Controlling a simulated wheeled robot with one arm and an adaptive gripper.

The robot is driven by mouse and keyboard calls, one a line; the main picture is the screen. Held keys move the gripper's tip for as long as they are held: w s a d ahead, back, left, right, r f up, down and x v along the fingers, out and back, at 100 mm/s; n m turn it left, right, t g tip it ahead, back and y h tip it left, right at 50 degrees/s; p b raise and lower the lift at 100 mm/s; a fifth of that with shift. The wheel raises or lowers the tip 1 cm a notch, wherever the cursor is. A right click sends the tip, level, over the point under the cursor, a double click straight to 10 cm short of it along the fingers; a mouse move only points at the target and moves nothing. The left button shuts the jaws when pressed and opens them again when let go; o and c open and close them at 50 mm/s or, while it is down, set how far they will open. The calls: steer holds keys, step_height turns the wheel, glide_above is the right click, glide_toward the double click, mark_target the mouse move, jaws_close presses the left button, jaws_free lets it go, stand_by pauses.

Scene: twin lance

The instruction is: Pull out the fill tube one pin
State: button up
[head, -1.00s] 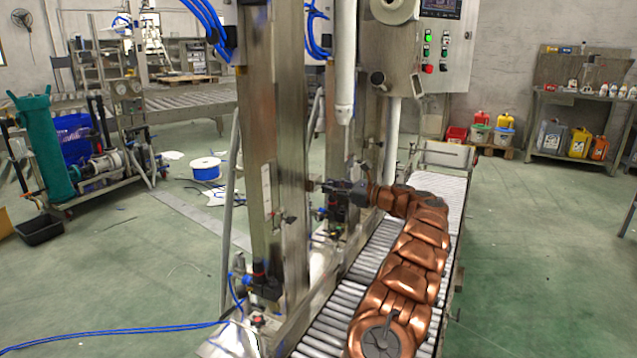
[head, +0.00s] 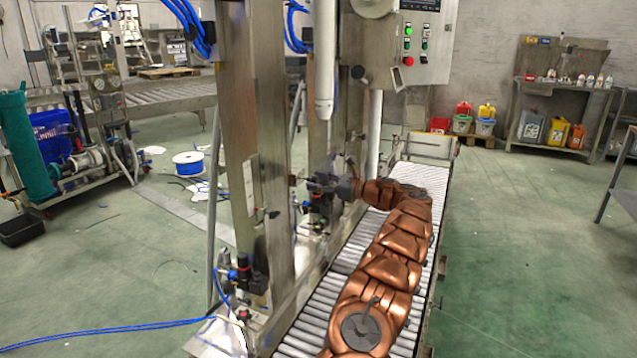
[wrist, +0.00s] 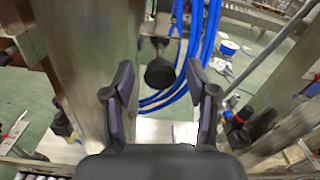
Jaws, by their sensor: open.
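A dark round knob on a short stem (wrist: 160,74), which looks like the pin, shows in the wrist view beside a steel post. My gripper (wrist: 160,84) is open, with one finger on each side of the knob in the picture; I cannot tell whether they touch it. In the head view my gripper (head: 318,186) is small and dark beside the steel frame, and the pin cannot be made out clearly there. A white vertical tube (head: 325,62) hangs above the gripper.
Steel posts (head: 252,150) stand close to the gripper. Blue hoses (wrist: 203,45) hang behind the knob in the wrist view. My arm extends above a roller conveyor (head: 318,325). A control panel (head: 424,45) is mounted above. Green floor on the right is open.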

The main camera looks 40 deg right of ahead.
steer(key=v, duration=1.2)
stand_by(0.4)
